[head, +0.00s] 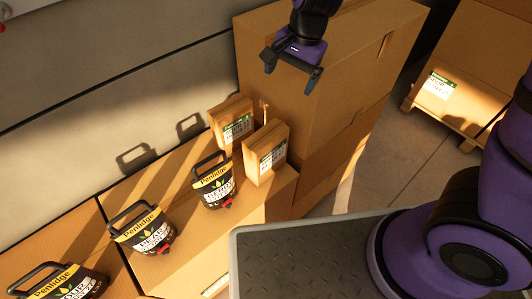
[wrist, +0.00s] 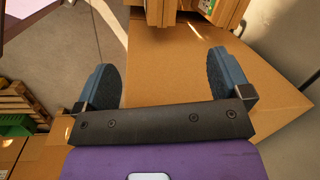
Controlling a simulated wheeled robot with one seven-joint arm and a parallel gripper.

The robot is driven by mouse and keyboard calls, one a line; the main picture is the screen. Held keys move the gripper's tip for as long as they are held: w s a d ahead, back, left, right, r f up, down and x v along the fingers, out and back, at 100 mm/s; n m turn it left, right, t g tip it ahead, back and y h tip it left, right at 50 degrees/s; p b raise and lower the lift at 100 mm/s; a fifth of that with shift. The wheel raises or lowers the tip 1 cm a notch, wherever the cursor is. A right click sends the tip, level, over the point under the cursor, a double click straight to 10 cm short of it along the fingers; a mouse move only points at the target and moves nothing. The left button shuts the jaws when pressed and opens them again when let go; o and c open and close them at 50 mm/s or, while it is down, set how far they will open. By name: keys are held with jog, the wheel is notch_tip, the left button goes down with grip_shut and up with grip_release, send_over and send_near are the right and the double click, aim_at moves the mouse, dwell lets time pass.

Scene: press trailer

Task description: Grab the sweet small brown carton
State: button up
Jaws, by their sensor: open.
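Two small brown cartons with white-and-green labels stand side by side on a large box in the head view. One small carton (head: 229,110) is further back against the wall. The other small carton (head: 280,137) is nearer. The label print is too small to read surely, so I cannot tell which is the sweet one. Parts of small cartons (wrist: 233,14) show at the top edge of the wrist view. My gripper (head: 291,70) is open and empty, above the tall brown box right of the cartons. Its two fingers (wrist: 165,72) stand wide apart in the wrist view.
Several dark jugs, one of them a near jug (head: 213,183), stand in a row left of the cartons. The tall brown box (head: 330,95) rises beside the cartons. A labelled box on a pallet (head: 445,92) stands at the right. Floor between is clear.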

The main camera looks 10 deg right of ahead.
aim_at(264, 134)
jog(key=a+f+m, duration=0.1)
jog(key=a+f, duration=0.1)
jog(key=f, duration=0.2)
jog(key=a+f+h, duration=0.1)
jog(key=a+f, duration=0.1)
jog(key=f, duration=0.2)
jog(key=a+f+m+h, duration=0.1)
jog(key=a+f, duration=0.1)
jog(key=f, duration=0.2)
jog(key=shift+w+f+m, duration=0.2)
jog(key=shift+f+m, duration=0.1)
jog(key=shift+f, duration=0.05)
notch_tip(264, 134, down, 6)
jog(key=shift+r, duration=0.1)
jog(key=shift+s+d+f, duration=0.1)
jog(key=shift+d+f, duration=0.05)
jog(key=shift+f, duration=1.25)
jog(key=shift+d+f, duration=0.15)
jog(key=shift+f, duration=1.2)
jog(key=shift+c, duration=0.3)
grip_shut()
